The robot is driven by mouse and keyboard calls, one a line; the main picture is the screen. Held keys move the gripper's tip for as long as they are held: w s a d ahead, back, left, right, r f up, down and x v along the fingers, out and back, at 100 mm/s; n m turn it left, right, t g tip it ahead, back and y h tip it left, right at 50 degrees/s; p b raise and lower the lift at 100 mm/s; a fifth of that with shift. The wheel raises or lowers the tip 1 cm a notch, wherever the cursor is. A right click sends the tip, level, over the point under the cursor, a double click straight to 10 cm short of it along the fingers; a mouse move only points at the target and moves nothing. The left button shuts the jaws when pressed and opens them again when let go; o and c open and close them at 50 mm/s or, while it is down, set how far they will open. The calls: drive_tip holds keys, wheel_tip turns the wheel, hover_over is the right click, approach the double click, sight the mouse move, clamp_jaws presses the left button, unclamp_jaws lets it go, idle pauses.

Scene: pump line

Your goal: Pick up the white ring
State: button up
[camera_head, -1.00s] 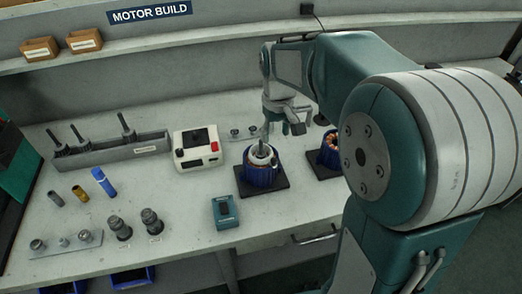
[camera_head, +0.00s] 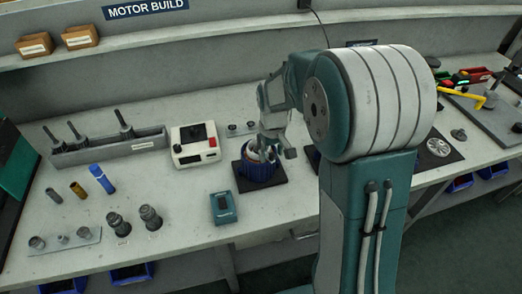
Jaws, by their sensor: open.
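The white ring (camera_head: 253,154) sits on top of the blue finned motor housing (camera_head: 258,172), partly hidden behind my gripper. The housing stands upright on a black square mat (camera_head: 272,181) near the middle of the bench. My gripper (camera_head: 276,153) points down over the top of the housing, with its jaws open. One finger is at the ring and the other hangs to the right of it. Whether a finger touches the ring or reaches inside it, I cannot tell.
A white box with a black knob and red button (camera_head: 195,144) stands behind left. A teal device (camera_head: 223,207) lies in front left. A grey rack with upright tools (camera_head: 109,146) is at the back left.

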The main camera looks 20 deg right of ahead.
sight(271, 153)
drive_tip(key=shift+f, duration=0.15)
clamp_jaws()
wheel_tip(271, 153, up, 10)
drive_tip(key=c, duration=0.8)
unclamp_jaws()
drive_tip(key=shift+c, duration=0.2)
clamp_jaws()
